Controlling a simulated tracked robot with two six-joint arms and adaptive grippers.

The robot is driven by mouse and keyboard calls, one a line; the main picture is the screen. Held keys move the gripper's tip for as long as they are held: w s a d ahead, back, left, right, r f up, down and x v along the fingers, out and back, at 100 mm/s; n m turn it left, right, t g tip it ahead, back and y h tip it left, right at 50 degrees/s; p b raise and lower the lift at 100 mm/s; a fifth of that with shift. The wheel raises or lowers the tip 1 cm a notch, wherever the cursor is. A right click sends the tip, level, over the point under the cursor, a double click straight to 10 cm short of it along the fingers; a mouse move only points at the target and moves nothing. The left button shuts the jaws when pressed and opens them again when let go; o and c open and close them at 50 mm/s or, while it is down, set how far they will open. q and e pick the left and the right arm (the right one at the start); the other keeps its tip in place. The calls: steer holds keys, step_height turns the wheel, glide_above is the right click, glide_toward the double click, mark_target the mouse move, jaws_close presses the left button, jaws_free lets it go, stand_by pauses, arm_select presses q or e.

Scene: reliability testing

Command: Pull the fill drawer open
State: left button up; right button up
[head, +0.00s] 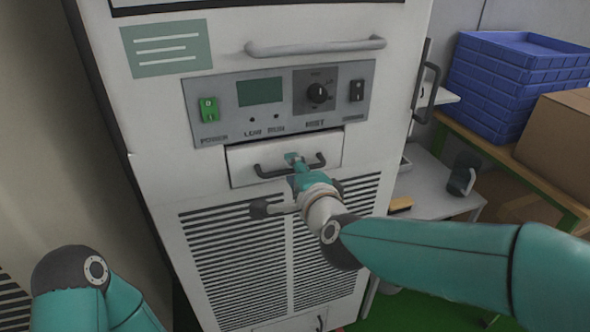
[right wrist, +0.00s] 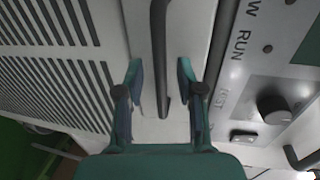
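The fill drawer (head: 240,158) is the small white front below the control panel on the machine in the head view. It looks shut. Its dark bar handle (head: 270,173) runs across the front. My right gripper (head: 295,162) is in front of the handle and hides part of it. In the right wrist view the gripper (right wrist: 160,75) is open, and the handle (right wrist: 158,45) lies between its two fingers, with a gap on each side. My left gripper is out of view; only part of the left arm shows at the lower left.
The control panel (head: 230,118) with a green power switch and knob is just above the drawer. A long grey handle (head: 315,47) is higher up. Vent slats (head: 235,265) lie below. Blue crates (head: 515,75) and a cardboard box (head: 560,140) stand at right.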

steer(key=shift+w+a+f, duration=0.1)
steer(key=shift+w, duration=0.25)
steer(key=shift+c, duration=0.3)
jaws_close()
